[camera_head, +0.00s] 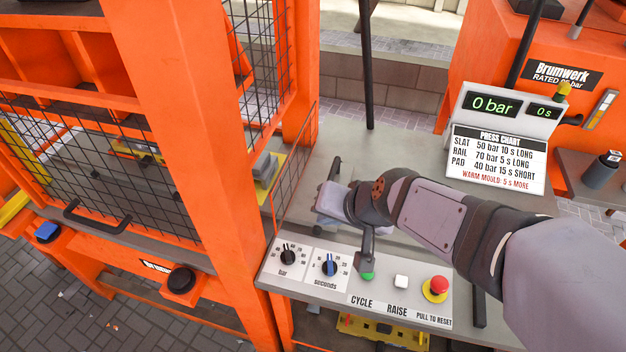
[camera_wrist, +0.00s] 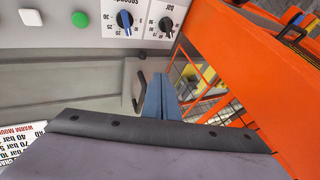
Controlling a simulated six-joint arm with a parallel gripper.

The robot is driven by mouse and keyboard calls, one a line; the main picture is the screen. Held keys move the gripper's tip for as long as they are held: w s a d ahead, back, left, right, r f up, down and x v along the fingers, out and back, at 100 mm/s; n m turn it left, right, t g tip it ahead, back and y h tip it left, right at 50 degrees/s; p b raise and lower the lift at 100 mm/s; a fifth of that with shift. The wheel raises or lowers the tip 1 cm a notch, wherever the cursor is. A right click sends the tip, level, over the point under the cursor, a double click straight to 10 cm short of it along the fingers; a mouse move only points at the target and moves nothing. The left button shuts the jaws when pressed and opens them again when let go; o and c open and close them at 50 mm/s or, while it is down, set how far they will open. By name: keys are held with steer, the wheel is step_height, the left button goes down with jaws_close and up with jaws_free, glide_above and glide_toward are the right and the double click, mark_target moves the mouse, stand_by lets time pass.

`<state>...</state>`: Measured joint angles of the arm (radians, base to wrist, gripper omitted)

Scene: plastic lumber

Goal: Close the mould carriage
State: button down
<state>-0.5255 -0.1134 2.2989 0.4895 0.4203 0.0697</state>
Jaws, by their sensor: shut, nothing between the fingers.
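The likely mould carriage shows as a yellow plate with a grey block (camera_head: 264,168) at the press's side opening, partly hidden by mesh. A dark bar handle (camera_head: 334,168) stands on the grey bench just behind my gripper. It shows in the wrist view too (camera_wrist: 139,91), left of my fingers. Whether this handle belongs to the carriage I cannot tell. My gripper (camera_head: 328,204) is over the bench, between the mesh side and the control panel. Its blue fingers (camera_wrist: 165,92) are together and empty, appearing apart from the handle.
The control panel (camera_head: 320,288) with dials and buttons lies in front of my gripper. The orange press post (camera_head: 180,130) and side mesh (camera_head: 293,160) bound the left. A display with a press chart (camera_head: 497,155) stands right. A black post (camera_head: 367,70) rises behind.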

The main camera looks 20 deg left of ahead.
steer(key=w+d+f+m+g+h+p, duration=0.1)
steer(key=w+d+f+m+p, duration=0.25)
steer(key=w, duration=0.65)
steer(key=w+a+r+n+t+y, duration=0.1)
steer(key=w+a+r+n, duration=0.3)
steer(key=w, duration=0.3)
steer(key=shift+a+r, duration=0.45)
steer(key=shift+p, duration=0.3)
steer(key=p, duration=0.4)
glide_toward(301, 167)
step_height(301, 167, down, 3)
steer(key=w, duration=0.2)
steer(key=shift+s+a+f+p, duration=0.1)
steer(key=shift+a+f+p, duration=0.1)
steer(key=shift+a+p, duration=0.2)
steer(key=shift+s+a+f+p, duration=0.1)
steer(key=shift+a+f+p, duration=0.05)
steer(key=shift+a+p, duration=0.25)
